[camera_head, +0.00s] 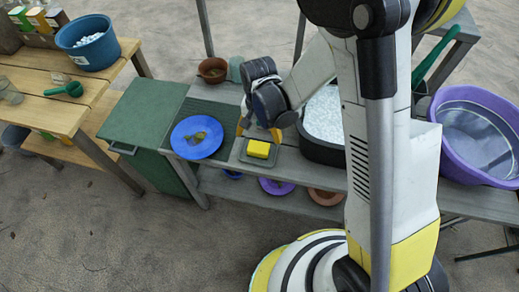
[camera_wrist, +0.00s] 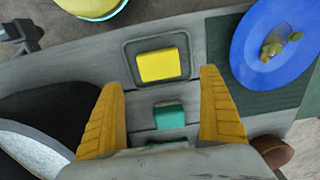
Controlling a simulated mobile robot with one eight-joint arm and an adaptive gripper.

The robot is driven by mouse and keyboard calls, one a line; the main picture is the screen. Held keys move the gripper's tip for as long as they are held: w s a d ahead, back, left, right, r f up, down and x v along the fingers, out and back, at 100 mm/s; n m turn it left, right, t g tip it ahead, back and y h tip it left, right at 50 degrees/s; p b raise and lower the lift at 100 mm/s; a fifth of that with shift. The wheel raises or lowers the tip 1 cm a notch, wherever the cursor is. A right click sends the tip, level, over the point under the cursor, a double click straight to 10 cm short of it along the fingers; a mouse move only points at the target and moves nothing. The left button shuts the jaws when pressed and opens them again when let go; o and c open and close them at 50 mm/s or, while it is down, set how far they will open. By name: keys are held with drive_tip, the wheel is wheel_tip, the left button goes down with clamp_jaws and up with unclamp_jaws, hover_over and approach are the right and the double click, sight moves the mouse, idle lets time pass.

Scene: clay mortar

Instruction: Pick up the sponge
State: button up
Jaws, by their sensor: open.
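A yellow sponge (camera_head: 258,149) lies on a small dark square tray (camera_head: 244,157) on the grey bench. In the wrist view the sponge (camera_wrist: 158,65) sits flat inside the tray's raised rim (camera_wrist: 189,45), ahead of my fingertips. My gripper (camera_wrist: 160,95) is open and empty, its two yellow fingers spread wide on either side of the sponge's line. In the head view my gripper (camera_head: 258,130) hangs over the bench close to the sponge, partly hidden by its own wrist. A teal block-like object (camera_wrist: 169,115) shows between the fingers, nearer to my palm than the sponge.
A blue plate (camera_head: 183,139) with a small greenish-brown item stands left of the tray. A black tub (camera_head: 318,155) of pale pebbles stands right of it. A brown pot (camera_head: 212,69) is at the back. A purple basin (camera_head: 470,115) is at the far right.

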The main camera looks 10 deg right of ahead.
sight(259, 146)
wheel_tip(259, 146, down, 7)
drive_tip(key=b, duration=0.3)
drive_tip(key=shift+s+f, duration=0.15)
drive_tip(key=c, duration=1.1)
